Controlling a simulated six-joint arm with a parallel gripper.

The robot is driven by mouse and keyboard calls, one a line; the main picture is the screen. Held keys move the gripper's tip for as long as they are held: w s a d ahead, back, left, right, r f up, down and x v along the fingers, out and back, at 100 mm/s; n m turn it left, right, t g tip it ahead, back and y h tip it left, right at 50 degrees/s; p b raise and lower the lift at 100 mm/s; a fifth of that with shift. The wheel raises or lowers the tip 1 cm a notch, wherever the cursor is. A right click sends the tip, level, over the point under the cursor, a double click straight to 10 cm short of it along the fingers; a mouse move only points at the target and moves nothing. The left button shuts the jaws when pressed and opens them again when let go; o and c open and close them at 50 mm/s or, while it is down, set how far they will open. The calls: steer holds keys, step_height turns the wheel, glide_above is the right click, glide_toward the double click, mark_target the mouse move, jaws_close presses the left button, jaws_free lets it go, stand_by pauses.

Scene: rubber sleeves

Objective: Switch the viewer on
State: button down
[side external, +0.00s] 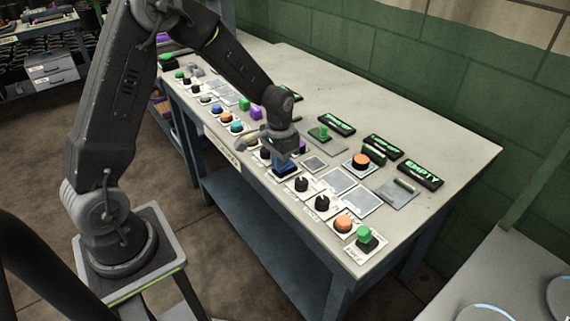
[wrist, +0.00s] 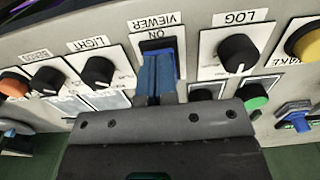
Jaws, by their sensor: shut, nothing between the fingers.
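The viewer switch (wrist: 166,43) is a dark block on a white plate labelled VIEWER and ON, upside down in the wrist view. My gripper (wrist: 158,60) has its blue fingers pressed together over this plate. The fingers hide most of the switch, and its position cannot be read. The tips overlap the switch's lower part; I cannot tell whether they touch it. In the side view my gripper (side external: 285,168) points down at the front row of controls and hides the switch there.
In the wrist view a LIGHT knob (wrist: 98,71) is left of the switch and a LOG knob (wrist: 238,52) right, both close. A green button (wrist: 252,97) is lower right. In the side view several displays (side external: 420,174) line the back; the bench's far right (side external: 465,150) is clear.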

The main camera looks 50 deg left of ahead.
steer(key=shift+r, duration=3.45)
steer(key=shift+r, duration=0.1)
steer(key=s+d+r+t, duration=0.2)
steer(key=s+d+r, duration=0.2)
steer(key=s+r, duration=0.3)
steer(key=s+d+r+t, duration=0.3)
steer(key=s+r, duration=0.4)
steer(key=s, duration=0.6)
steer(key=shift+d+t, duration=0.3)
steer(key=shift+d, duration=0.4)
